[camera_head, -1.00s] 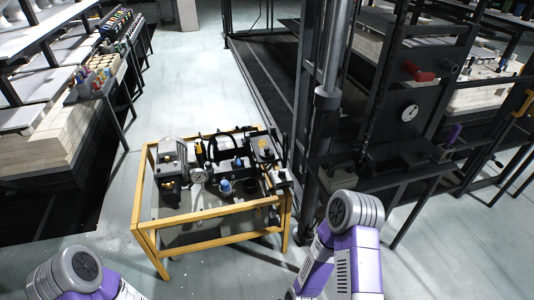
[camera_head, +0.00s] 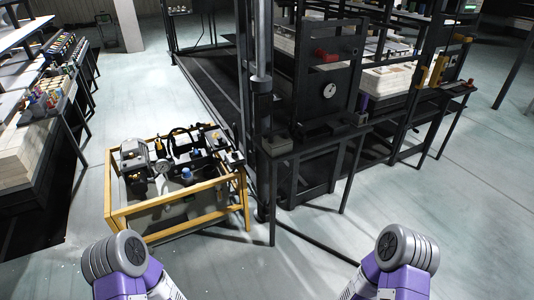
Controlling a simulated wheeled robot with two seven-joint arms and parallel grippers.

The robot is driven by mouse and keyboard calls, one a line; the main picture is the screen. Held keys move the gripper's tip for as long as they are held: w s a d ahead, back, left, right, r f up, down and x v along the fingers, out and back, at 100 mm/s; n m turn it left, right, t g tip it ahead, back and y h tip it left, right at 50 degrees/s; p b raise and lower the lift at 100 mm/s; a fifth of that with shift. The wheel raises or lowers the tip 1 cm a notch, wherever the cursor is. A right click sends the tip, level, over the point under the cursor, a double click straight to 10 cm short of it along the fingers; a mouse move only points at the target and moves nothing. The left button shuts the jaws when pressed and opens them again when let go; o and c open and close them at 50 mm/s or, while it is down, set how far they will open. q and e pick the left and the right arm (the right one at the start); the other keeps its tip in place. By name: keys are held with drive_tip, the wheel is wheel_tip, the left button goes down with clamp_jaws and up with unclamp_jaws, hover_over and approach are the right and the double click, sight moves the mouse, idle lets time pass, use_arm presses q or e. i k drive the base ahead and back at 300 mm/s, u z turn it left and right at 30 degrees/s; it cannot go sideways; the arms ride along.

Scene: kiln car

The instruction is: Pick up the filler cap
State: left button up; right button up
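A hydraulic unit in a yellow frame (camera_head: 178,235) stands on the floor at the left of centre. Its top carries a pressure gauge (camera_head: 161,166), a motor (camera_head: 134,152), a blue-topped fitting (camera_head: 187,174) and several dark fittings. A filler cap may be among these small parts, but I cannot tell which one it is. Both of my arms show only as purple and grey links at the bottom edge, in front of the unit and to its right. Neither gripper is in view.
A black frame with a dial (camera_head: 329,90) and a red handle (camera_head: 325,55) stands right of the unit, behind a dark post (camera_head: 262,125). A bench with bottles (camera_head: 45,98) runs along the left. The floor (camera_head: 440,225) at right is clear.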

sight(220, 142)
drive_tip(key=z, duration=0.7)
drive_tip(key=i, duration=0.7)
drive_tip(key=u, duration=0.55)
drive_tip(key=i, duration=1.3)
drive_tip(key=u, duration=1.75)
drive_tip(key=i, duration=0.9)
drive_tip(key=u, duration=0.2)
